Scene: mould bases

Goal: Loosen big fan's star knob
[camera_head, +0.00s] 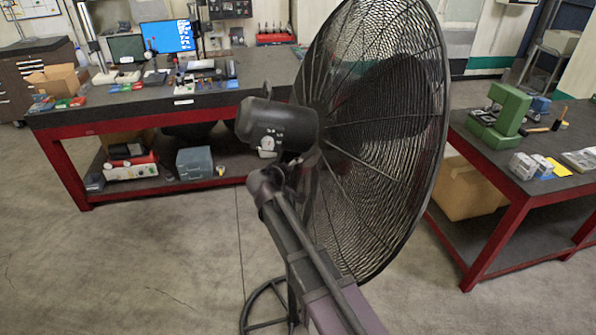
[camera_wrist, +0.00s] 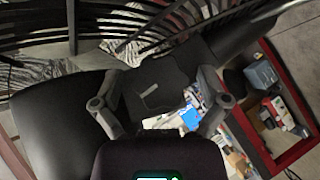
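The big fan shows in the head view as a dark round wire cage (camera_head: 385,130) with a black motor housing (camera_head: 280,125) on its left side. My gripper (camera_head: 300,160) is just below the motor housing, close to the fan's neck, and is partly hidden there. In the wrist view my gripper (camera_wrist: 160,78) has its two fingers spread wide, one on each side of a dark block-shaped fan part (camera_wrist: 155,85) with a pale mark. I see no clear hold on it. I cannot make out the star knob in either view.
A red-framed workbench (camera_head: 140,105) with a monitor and tools stands behind on the left. Another red-framed bench (camera_head: 540,185) with a green block (camera_head: 500,110) stands on the right. A cardboard box (camera_head: 465,190) is under it. The floor at left is clear.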

